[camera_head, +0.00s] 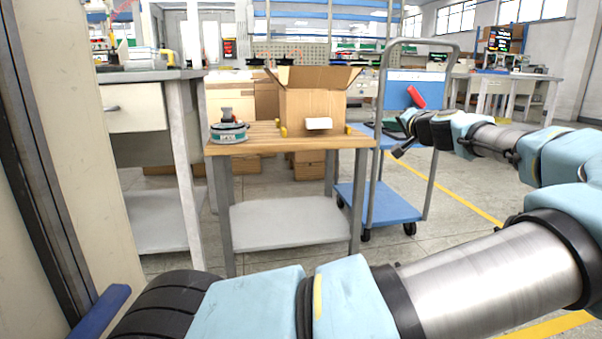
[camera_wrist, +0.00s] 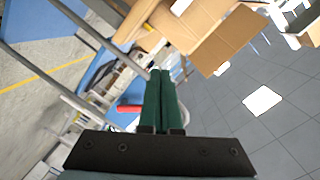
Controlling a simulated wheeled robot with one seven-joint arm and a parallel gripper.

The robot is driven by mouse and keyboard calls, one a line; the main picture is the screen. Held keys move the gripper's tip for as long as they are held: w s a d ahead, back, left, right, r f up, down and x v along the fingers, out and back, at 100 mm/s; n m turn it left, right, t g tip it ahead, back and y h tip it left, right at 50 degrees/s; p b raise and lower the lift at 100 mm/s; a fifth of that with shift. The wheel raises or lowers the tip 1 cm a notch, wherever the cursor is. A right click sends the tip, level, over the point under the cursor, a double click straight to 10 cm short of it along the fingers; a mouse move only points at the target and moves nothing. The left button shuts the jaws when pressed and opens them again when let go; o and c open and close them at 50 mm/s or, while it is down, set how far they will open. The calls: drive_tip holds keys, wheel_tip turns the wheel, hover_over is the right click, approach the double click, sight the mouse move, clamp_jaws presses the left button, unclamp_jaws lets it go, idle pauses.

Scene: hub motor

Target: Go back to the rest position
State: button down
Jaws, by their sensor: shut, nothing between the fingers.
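My gripper (camera_wrist: 161,76) shows in the wrist view as two long green fingers lying side by side, shut with nothing between them. In the head view my arm reaches in from the right and ends at my gripper (camera_head: 400,150), near the cart and to the right of the wooden table (camera_head: 290,146). The gripper touches nothing that I can make out. The hub motor (camera_head: 229,132), a round grey and teal part, sits on the table's left side. An open cardboard box (camera_head: 300,105) stands on the table's right part; it also shows in the wrist view (camera_wrist: 226,40).
A blue cart (camera_head: 385,203) with a grey handle stands right of the table. A red object (camera_head: 416,96) shows above my gripper. A workbench with a drawer (camera_head: 135,110) stands at the left. The floor right of the cart is open, with a yellow line.

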drive_tip(key=a+f+n+g+y+p, duration=0.1)
drive_tip(key=a+f+n+g, duration=0.1)
drive_tip(key=a+f, duration=0.35)
drive_tip(key=a+f+n+g+y, duration=0.1)
drive_tip(key=a+f+g, duration=0.2)
drive_tip(key=a, duration=0.6)
drive_tip(key=a+f+n+g+p, duration=0.15)
drive_tip(key=a+f, duration=0.25)
drive_tip(key=a, duration=0.4)
drive_tip(key=s+a+f+n+g+h+p, duration=0.25)
drive_tip(key=s+a+g, duration=0.2)
drive_tip(key=s, duration=0.25)
drive_tip(key=s+a+f+n+g+h+p, duration=0.1)
drive_tip(key=s+a+f+g, duration=0.3)
drive_tip(key=s, duration=0.4)
drive_tip(key=s+r+h+p, duration=0.3)
drive_tip(key=s+r, duration=0.6)
drive_tip(key=s, duration=0.5)
wheel_tip(320, 180, up, 38)
drive_tip(key=m+p, duration=0.1)
drive_tip(key=p, duration=3.6)
drive_tip(key=shift+p, duration=0.35)
